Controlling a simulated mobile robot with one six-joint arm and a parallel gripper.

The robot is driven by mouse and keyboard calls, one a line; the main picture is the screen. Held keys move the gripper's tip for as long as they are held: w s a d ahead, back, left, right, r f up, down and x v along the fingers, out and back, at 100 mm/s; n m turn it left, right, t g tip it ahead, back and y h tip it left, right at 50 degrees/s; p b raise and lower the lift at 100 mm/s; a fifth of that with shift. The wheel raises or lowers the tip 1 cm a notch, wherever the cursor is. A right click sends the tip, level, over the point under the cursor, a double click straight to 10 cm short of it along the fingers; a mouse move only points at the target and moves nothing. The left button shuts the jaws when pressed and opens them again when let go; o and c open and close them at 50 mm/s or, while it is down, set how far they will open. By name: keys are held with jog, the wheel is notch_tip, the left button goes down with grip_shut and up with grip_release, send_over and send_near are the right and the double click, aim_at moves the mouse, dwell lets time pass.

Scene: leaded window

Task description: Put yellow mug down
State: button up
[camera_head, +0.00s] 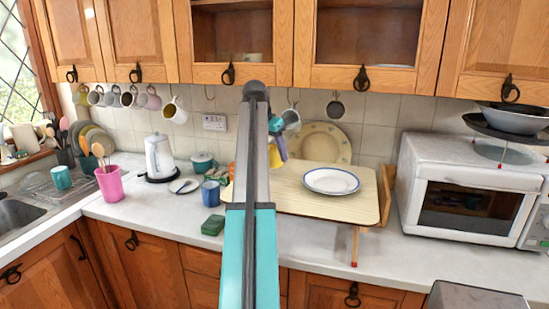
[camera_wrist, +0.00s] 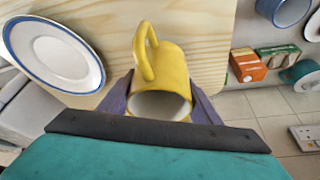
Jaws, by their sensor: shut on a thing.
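The yellow mug (camera_wrist: 172,68) is between the two purple fingers of my gripper (camera_wrist: 160,100) in the wrist view. The gripper is shut on it. The mug's open mouth faces the wrist camera and its handle points to the upper left. Behind it lies a pale wooden board (camera_wrist: 195,22); I cannot tell whether the mug touches it.
A white plate with a blue rim (camera_head: 331,181) lies on the board. A large patterned plate (camera_head: 320,142) leans on the wall behind. A blue mug (camera_head: 211,193) and green block (camera_head: 213,225) stand left of the board. A microwave (camera_head: 465,190) is at right. The board's front right is clear.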

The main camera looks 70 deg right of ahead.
aim_at(275, 158)
jog(key=shift+w+d, duration=0.1)
jog(key=shift+d, duration=0.3)
jog(key=shift+w+d+f, duration=0.1)
jog(key=shift+w+d, duration=0.05)
jog(key=shift+d, duration=0.55)
notch_tip(275, 158, down, 2)
jog(key=shift+a+p, duration=0.15)
jog(key=shift+p, duration=0.5)
jog(key=shift+f, duration=0.7)
jog(key=shift+f, duration=0.15)
jog(key=o, duration=1.2)
jog(key=shift+o, duration=0.2)
jog(key=b+v, duration=0.2)
jog(key=v, duration=1)
